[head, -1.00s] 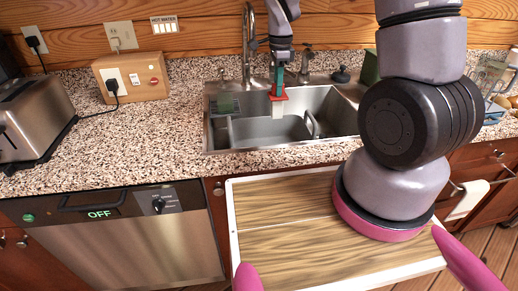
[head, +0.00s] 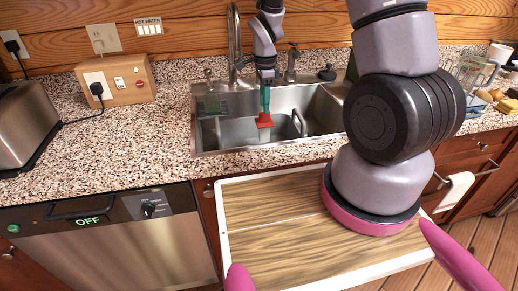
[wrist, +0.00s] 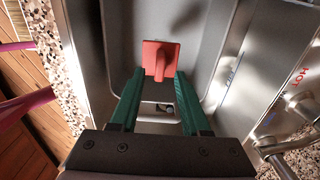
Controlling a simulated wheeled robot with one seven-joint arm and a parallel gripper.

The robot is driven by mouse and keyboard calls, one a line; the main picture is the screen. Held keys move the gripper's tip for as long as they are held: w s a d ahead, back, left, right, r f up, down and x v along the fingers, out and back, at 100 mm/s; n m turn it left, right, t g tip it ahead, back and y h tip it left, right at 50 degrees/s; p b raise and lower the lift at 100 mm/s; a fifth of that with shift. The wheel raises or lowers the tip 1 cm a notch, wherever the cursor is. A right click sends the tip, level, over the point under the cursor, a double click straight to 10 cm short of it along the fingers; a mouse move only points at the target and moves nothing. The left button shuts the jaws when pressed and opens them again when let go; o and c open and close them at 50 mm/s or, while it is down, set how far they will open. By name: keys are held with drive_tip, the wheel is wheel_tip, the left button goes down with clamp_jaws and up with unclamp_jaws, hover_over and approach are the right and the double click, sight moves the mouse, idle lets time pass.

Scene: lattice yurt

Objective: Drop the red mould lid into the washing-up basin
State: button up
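The red mould lid (head: 264,121), a square plate with an upright grip, is over the steel washing-up basin (head: 232,134). In the wrist view the lid (wrist: 152,52) shows just past my fingertips, its grip lined up with the gap between them. My gripper (head: 265,105) points down above the basin. Its two green fingers (wrist: 160,74) stand apart, with clear space on both sides of the grip, so I see no hold on the lid. Whether the lid touches the basin floor (wrist: 198,30) is hard to tell.
A tap (head: 235,45) stands behind the basin, with a smaller fitting (head: 291,62) to its right.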

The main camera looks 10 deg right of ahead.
drive_tip(key=shift+r, duration=0.1)
wheel_tip(320, 180, up, 11)
drive_tip(key=shift+f, duration=0.2)
idle(0.5)
drive_tip(key=s+d+r+n+t+y, duration=0.1)
drive_tip(key=s+d+r+n+t, duration=0.2)
drive_tip(key=r, duration=0.5)
drive_tip(key=s+d+r+n+t+y, duration=0.1)
drive_tip(key=s+r+n, duration=0.35)
drive_tip(key=r, duration=0.35)
drive_tip(key=s+d+r+n+t, duration=0.1)
drive_tip(key=s+r+n+t, duration=0.2)
drive_tip(key=s+r+n, duration=0.3)
drive_tip(key=s+r, duration=0.1)
drive_tip(key=s, duration=0.4)
drive_tip(key=shift+s+d+r, duration=0.2)
drive_tip(key=shift+s+d, duration=0.15)
drive_tip(key=shift+d, duration=0.05)
drive_tip(key=shift+d, duration=0.1)
